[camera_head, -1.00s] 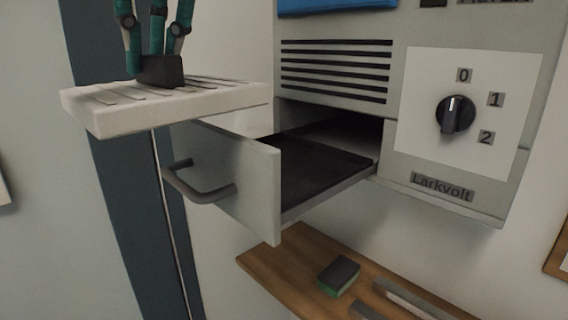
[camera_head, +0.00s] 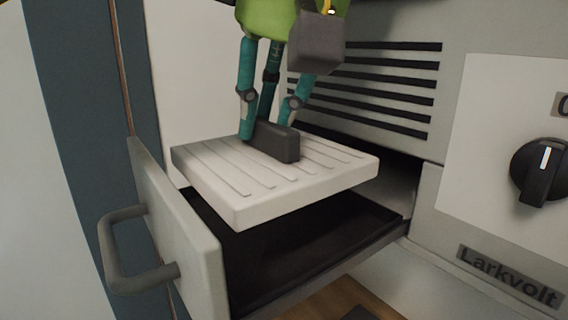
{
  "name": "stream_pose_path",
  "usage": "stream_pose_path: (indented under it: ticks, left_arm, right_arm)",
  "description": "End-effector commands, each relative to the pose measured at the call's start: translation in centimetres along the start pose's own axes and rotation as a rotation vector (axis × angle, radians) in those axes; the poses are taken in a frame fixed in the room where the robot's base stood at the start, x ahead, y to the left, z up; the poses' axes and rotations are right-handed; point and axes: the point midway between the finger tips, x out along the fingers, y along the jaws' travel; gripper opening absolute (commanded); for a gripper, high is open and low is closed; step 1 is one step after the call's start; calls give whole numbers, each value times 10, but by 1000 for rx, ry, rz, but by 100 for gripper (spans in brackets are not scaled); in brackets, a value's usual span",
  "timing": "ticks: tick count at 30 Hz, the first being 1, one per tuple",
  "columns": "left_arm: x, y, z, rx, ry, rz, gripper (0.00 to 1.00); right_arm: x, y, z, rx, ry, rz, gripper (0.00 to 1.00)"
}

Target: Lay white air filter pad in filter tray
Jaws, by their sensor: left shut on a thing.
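The white air filter pad (camera_head: 205,173) is a flat ribbed slab with a dark block-shaped grip (camera_head: 275,142) on top. My left gripper (camera_head: 270,128), with teal fingers, is shut on that grip from above. The pad is held roughly level over the opening of the filter tray (camera_head: 275,277), a dark-floored drawer pulled out of the grey unit. The pad hides the back part of the tray, and the tray's dark floor shows below the pad's near edge. My right gripper is not in view.
The drawer front (camera_head: 190,240) with its bar handle (camera_head: 125,265) stands at the left. The unit's vent slats (camera_head: 390,90) are close behind the gripper. A black dial (camera_head: 540,172) is at the right, above the Larkvolt label (camera_head: 508,275).

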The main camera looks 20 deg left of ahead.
Motion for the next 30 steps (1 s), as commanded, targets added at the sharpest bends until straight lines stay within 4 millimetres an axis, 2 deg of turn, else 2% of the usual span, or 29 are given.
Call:
stream_pose_path:
  ticks: [2,9,11,15,21,27,28,29,30]
  left_arm:
    - [6,0,2,0,0,5,0]
    - [28,0,11,2,-2,3,0]
    - [36,0,14,4,-3,1,0]
    - [48,0,20,0,-1,4,0]
    - [50,0,21,-4,2,6,0]
    - [53,0,22,-2,1,5,0]
    - [54,0,22,-2,1,5,28]
    - [53,0,22,-3,1,5,40]
    - [53,0,22,-3,1,5,48]
  right_arm:
    - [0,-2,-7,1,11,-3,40]
    - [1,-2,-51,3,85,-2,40]
    - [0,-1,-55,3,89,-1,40]
    - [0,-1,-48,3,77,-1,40]
    - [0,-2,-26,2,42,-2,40]
    - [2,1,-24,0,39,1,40]
    - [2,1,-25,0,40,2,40]
    - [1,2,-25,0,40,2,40]
    - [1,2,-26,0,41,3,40]
